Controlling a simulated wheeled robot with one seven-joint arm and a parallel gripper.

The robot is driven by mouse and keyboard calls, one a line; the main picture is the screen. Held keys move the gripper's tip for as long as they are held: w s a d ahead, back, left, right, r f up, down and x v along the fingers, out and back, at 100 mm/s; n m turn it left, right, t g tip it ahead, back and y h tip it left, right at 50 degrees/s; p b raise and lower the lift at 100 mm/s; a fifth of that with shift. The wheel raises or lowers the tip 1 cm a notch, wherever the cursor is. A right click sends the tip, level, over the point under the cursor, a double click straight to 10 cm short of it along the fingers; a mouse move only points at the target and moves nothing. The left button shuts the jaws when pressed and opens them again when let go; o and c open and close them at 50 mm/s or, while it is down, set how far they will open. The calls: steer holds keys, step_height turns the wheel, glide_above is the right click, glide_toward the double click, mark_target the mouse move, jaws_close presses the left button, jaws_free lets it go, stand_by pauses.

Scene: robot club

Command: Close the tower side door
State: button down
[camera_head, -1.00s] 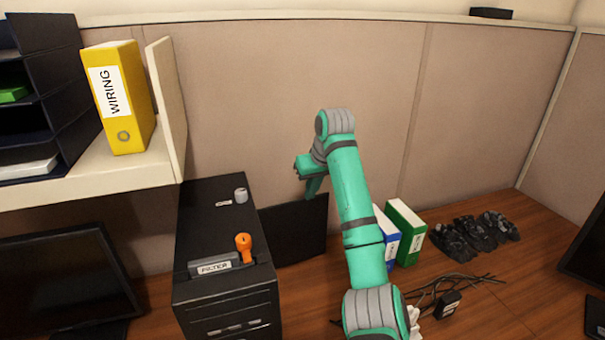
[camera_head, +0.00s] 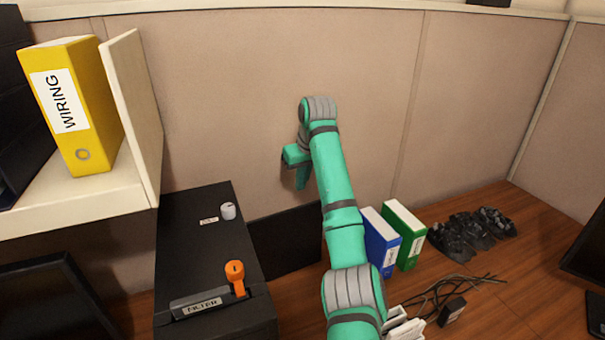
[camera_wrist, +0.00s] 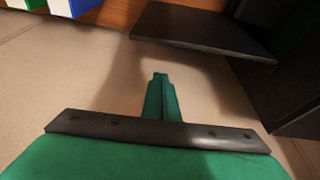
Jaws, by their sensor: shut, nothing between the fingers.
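The black computer tower (camera_head: 190,250) stands on the desk left of my arm. Its side door (camera_head: 286,240) is a flat black panel swung out from the tower's right side, towards the back partition. In the wrist view the door (camera_wrist: 205,32) shows at the upper middle, with the tower (camera_wrist: 295,85) at the right. My gripper (camera_head: 302,188) is above and near the door's far right end, pointing down. In the wrist view the fingers (camera_wrist: 158,76) are together and empty, apart from the door. The door's hinge edge is not clear.
Blue (camera_head: 381,243) and green (camera_head: 404,235) binders stand right of my arm. Cables (camera_head: 440,295) and dark items (camera_head: 470,235) lie on the desk. An orange object (camera_head: 235,275) and a grey knob (camera_head: 228,211) are on the tower. A shelf with a yellow binder (camera_head: 85,130) overhangs at left. The partition (camera_head: 370,100) rises behind.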

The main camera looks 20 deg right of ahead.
steer(key=shift+s+d+f, duration=0.1)
steer(key=shift+s+f, duration=1.35)
steer(key=shift+f, duration=0.15)
